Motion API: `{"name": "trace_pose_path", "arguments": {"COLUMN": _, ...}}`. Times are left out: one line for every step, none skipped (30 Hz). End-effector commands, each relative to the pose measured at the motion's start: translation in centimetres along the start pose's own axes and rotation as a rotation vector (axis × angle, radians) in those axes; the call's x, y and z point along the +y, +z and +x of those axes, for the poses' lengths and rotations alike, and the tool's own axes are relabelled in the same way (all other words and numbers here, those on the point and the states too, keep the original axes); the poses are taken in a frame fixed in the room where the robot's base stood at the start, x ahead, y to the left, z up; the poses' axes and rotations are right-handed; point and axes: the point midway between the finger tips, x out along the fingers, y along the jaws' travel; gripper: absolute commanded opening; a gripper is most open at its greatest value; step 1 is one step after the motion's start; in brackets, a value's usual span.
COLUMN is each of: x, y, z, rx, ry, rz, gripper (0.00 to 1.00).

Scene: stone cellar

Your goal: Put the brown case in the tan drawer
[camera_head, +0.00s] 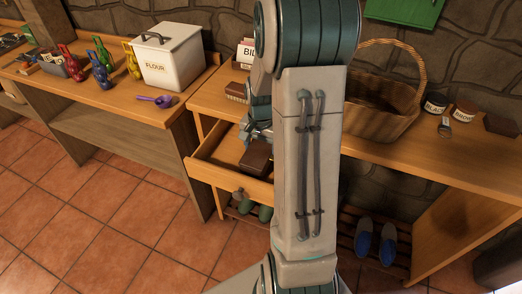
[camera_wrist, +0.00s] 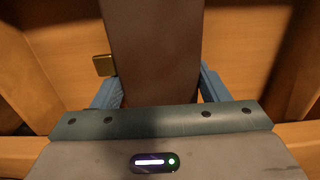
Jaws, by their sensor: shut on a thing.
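The tan drawer (camera_head: 208,174) is pulled open under the worktop, left of my arm in the head view. The brown case (camera_head: 256,159) is inside the drawer's outline, low between its walls; I cannot tell whether it touches the drawer bottom. My gripper (camera_head: 262,142) is over the case, partly hidden by my arm. In the wrist view the brown case (camera_wrist: 155,50) fills the space between my fingers (camera_wrist: 158,92), which are shut on it. A brass-coloured piece (camera_wrist: 103,65) shows at the left of the case, with pale wood around.
Blue shoes (camera_head: 388,246) sit on the rack below.

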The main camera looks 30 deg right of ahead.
Motion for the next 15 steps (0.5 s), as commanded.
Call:
{"name": "trace_pose_path", "arguments": {"x": 0.02, "y": 0.04, "z": 0.63, "rx": -0.002, "ry": 0.001, "rz": 0.0, "gripper": 0.37}}
{"name": "trace_pose_path", "arguments": {"x": 0.01, "y": 0.03, "z": 0.85, "rx": -0.001, "ry": 0.0, "rz": 0.0, "gripper": 0.37}}
{"name": "trace_pose_path", "arguments": {"x": 0.0, "y": 0.03, "z": 1.03, "rx": 0.0, "ry": 0.0, "rz": 0.0, "gripper": 0.37}}
{"name": "trace_pose_path", "arguments": {"x": 0.0, "y": 0.02, "z": 1.08, "rx": 0.0, "ry": -0.001, "rz": 0.0, "gripper": 0.37}}
{"name": "trace_pose_path", "arguments": {"x": -0.01, "y": 0.02, "z": 1.1, "rx": 0.0, "ry": -0.001, "rz": 0.0, "gripper": 0.37}}
{"name": "trace_pose_path", "arguments": {"x": -0.01, "y": 0.01, "z": 1.07, "rx": 0.001, "ry": -0.001, "rz": 0.0, "gripper": 0.37}}
{"name": "trace_pose_path", "arguments": {"x": -0.01, "y": 0.01, "z": 1.05, "rx": 0.001, "ry": -0.001, "rz": 0.0, "gripper": 0.37}}
{"name": "trace_pose_path", "arguments": {"x": -0.01, "y": 0.01, "z": 1.05, "rx": 0.001, "ry": -0.001, "rz": 0.0, "gripper": 0.37}}
{"name": "trace_pose_path", "arguments": {"x": -0.01, "y": 0.0, "z": 1.04, "rx": 0.001, "ry": -0.001, "rz": 0.0, "gripper": 0.37}}
{"name": "trace_pose_path", "arguments": {"x": -0.01, "y": 0.0, "z": 1.04, "rx": 0.001, "ry": -0.001, "rz": 0.0, "gripper": 0.37}}
{"name": "trace_pose_path", "arguments": {"x": -0.01, "y": 0.0, "z": 1.07, "rx": 0.001, "ry": -0.001, "rz": 0.0, "gripper": 0.37}}
{"name": "trace_pose_path", "arguments": {"x": -0.01, "y": 0.0, "z": 1.19, "rx": 0.001, "ry": -0.001, "rz": 0.0, "gripper": 0.37}}
{"name": "trace_pose_path", "arguments": {"x": -0.01, "y": 0.0, "z": 1.31, "rx": 0.001, "ry": -0.001, "rz": 0.0, "gripper": 0.37}}
{"name": "trace_pose_path", "arguments": {"x": -0.02, "y": 0.0, "z": 1.43, "rx": 0.001, "ry": -0.001, "rz": 0.0, "gripper": 0.37}}
{"name": "trace_pose_path", "arguments": {"x": 0.0, "y": 0.01, "z": 1.4, "rx": 0.0, "ry": -0.001, "rz": 0.0, "gripper": 0.73}}
